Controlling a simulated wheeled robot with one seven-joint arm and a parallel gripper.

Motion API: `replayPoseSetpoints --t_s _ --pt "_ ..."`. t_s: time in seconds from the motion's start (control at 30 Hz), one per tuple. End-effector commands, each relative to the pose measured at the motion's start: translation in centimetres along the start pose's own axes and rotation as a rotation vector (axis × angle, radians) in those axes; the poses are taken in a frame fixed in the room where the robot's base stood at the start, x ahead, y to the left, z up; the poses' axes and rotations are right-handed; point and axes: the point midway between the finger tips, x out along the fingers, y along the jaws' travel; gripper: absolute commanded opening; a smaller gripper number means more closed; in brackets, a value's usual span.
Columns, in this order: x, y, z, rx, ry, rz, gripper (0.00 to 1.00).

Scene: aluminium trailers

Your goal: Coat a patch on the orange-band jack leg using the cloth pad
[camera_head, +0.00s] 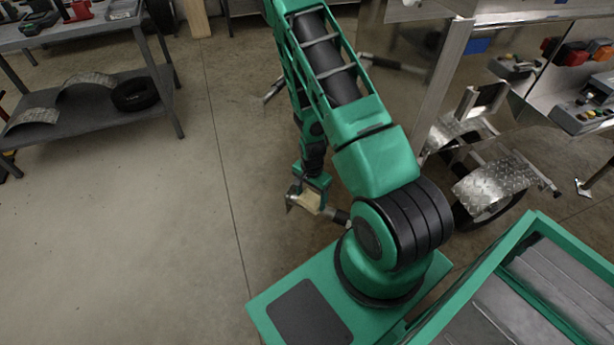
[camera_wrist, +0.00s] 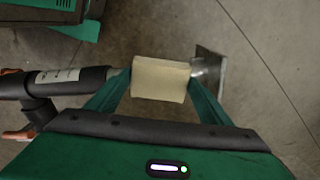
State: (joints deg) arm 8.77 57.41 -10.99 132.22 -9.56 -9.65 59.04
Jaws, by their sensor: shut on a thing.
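My gripper (camera_wrist: 158,90) is shut on the cream cloth pad (camera_wrist: 160,80), between its two green fingers. In the head view, my gripper (camera_head: 312,190) hangs low with the pad (camera_head: 311,202). Behind the pad in the wrist view lies a jack leg (camera_wrist: 85,80) with a dark sleeve, a white label and a bare metal tube. Its square foot plate (camera_wrist: 211,72) is to the right. The pad hides part of the tube; I cannot tell whether they touch. An orange-brown piece (camera_wrist: 17,134) shows at the left edge; no orange band is clear.
Another leg (camera_head: 395,63) lies behind my arm. A grey workbench (camera_head: 90,95) stands at the left. The floor (camera_head: 130,210) between is clear.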

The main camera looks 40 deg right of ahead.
Motion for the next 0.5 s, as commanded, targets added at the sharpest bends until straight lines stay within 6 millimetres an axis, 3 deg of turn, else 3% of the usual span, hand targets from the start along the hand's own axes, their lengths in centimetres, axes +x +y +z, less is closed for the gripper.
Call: replayPoseSetpoints --t_s 0.27,0.5 --pt "0.1 0.1 -1.9 -0.005 0.0 0.001 0.53" --pt "-2.9 -0.1 -1.6 -0.008 0.001 -0.001 0.53"
